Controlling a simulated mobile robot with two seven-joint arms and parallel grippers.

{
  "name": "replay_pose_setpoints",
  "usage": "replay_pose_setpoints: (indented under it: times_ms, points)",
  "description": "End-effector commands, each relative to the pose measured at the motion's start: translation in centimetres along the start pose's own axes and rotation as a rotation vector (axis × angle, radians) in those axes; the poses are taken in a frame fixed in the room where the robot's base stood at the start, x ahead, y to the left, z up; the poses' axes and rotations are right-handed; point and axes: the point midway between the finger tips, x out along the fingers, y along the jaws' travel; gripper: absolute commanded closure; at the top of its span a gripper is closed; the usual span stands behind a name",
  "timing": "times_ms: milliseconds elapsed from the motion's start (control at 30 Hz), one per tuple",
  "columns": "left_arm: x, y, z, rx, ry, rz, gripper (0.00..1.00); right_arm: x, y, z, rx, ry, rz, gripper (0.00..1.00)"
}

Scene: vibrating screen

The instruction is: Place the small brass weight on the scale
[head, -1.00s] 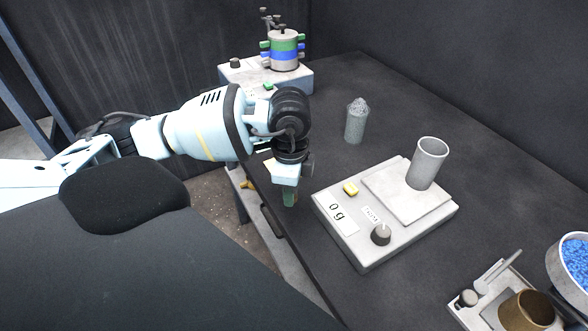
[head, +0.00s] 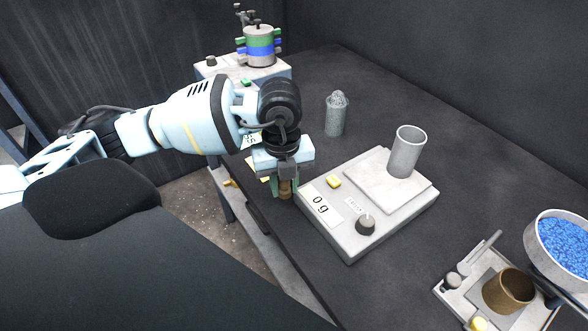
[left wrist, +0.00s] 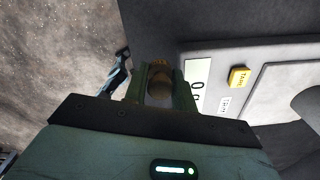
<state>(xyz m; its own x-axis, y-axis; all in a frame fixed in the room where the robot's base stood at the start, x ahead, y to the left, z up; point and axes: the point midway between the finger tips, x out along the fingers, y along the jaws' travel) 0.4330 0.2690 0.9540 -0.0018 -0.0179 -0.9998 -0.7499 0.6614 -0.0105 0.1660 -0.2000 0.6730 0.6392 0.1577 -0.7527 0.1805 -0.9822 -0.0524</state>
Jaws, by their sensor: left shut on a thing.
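The small brass weight (head: 286,188) is between the fingers of my left gripper (head: 285,186), which is shut on it. It also shows in the left wrist view as a round brass piece (left wrist: 159,87) between the green fingers. The gripper is at the table's front edge, just left of the scale. The scale (head: 385,222) is a pale box with a raised plate (head: 415,189), a yellow button, a dark knob and a display reading "0 g". A grey cup (head: 406,152) stands on the plate. My right gripper is not in view.
A grey textured container (head: 336,114) stands behind the scale. The vibrating screen (head: 260,46) is at the back left. A brown cup (head: 509,291) on a pale tray and a bowl of blue granules (head: 566,245) are at the front right. The table's right rear is bare.

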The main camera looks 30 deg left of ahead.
Motion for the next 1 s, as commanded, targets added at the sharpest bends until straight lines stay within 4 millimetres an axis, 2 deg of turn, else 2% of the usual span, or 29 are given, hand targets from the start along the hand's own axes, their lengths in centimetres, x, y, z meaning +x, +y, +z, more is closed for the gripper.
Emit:
replay_pose_setpoints:
  times_ms: [1000]
  points:
    - [-2.1,-3.3,-1.4,2.029,0.0,-0.005,0.98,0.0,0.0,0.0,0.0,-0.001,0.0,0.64]
